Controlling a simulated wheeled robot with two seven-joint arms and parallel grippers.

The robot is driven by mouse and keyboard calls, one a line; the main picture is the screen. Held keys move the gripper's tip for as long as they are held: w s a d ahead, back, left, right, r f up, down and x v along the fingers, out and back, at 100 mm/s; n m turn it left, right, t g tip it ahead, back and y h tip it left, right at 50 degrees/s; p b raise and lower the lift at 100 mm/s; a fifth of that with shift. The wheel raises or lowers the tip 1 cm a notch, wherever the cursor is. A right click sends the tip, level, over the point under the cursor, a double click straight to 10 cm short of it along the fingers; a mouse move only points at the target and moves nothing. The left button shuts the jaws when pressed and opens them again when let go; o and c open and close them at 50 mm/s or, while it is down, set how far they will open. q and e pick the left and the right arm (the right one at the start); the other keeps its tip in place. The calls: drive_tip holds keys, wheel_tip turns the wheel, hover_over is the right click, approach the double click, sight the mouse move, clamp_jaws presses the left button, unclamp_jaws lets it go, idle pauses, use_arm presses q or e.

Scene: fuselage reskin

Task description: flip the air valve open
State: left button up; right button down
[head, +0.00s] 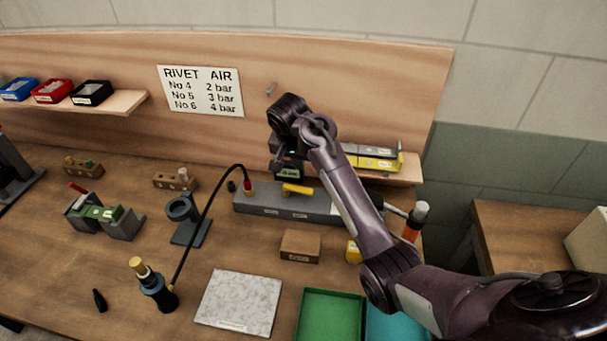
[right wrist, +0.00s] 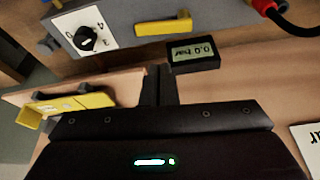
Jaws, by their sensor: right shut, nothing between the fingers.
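The air valve's yellow lever (head: 297,189) sits on the long grey air block (head: 262,202) at the back of the bench. In the right wrist view the lever (right wrist: 163,27) lies lengthwise along the block's face. My right gripper (right wrist: 160,85) is shut and empty, its fingertips pointing at the block just short of the lever, with a visible gap. In the head view my right gripper (head: 284,160) is above and behind the block, partly hidden by its own arm. A small gauge (right wrist: 193,54) beside the fingers reads 0.0 bar. My left gripper is not in view.
A pressure dial (right wrist: 86,38) is on the block's end. A black hose (head: 205,210) with a red fitting arches from the block to the rivet tool (head: 155,288). A shelf with yellow-marked tools (head: 372,160) stands right of the gripper. A wooden block (head: 300,245) lies in front.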

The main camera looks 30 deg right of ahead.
drive_tip(key=p+x, duration=0.2)
drive_tip(key=x, duration=0.6)
drive_tip(key=shift+w+d+f, duration=0.15)
drive_tip(key=shift+d+f, duration=0.05)
drive_tip(key=shift+f, duration=0.15)
drive_tip(key=shift+w+d+f, duration=0.1)
drive_tip(key=shift+w+f, duration=0.05)
drive_tip(key=shift+f, duration=0.45)
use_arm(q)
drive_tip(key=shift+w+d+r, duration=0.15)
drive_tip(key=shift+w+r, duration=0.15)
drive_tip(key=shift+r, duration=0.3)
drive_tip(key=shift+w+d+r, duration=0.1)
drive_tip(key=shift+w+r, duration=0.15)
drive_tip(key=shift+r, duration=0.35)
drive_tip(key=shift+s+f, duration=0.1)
